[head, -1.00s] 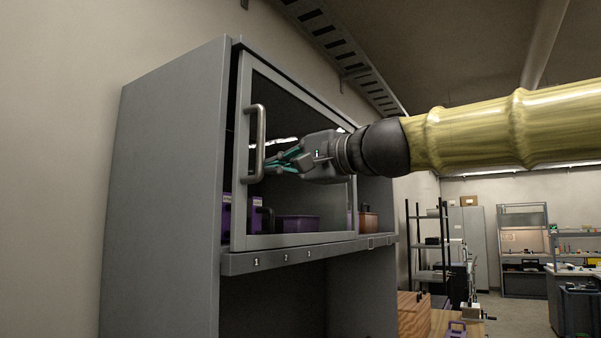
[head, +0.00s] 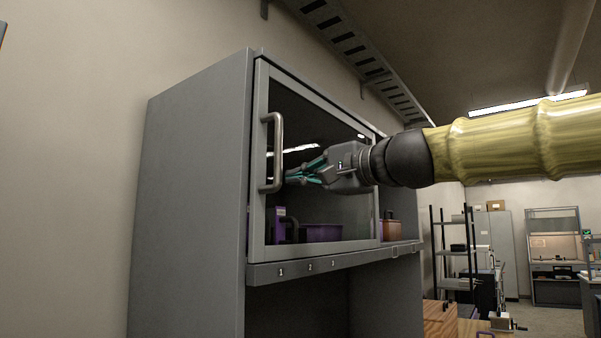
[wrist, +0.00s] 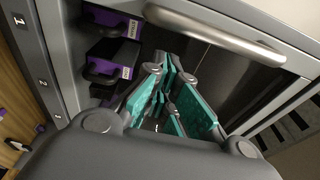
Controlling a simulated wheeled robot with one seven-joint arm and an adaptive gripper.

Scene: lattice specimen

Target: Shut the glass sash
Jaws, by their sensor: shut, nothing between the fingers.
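The glass sash (head: 262,190) is a grey-framed pane on the front of a tall grey cabinet (head: 195,200). Its left edge lies close beside the cabinet's left upright, with only a thin dark line between them. A vertical bar handle (head: 278,152) is on its left side; it also shows in the wrist view (wrist: 215,32). My gripper (head: 290,178) is shut and empty, pointing left, with its teal-padded fingers in front of the glass just right of the handle's lower end. In the wrist view the fingers (wrist: 168,75) are below the handle; contact cannot be told.
A numbered ledge (head: 330,262) runs below the sash. A cable tray (head: 350,50) hangs above. Shelving (head: 455,250) stands farther back at right.

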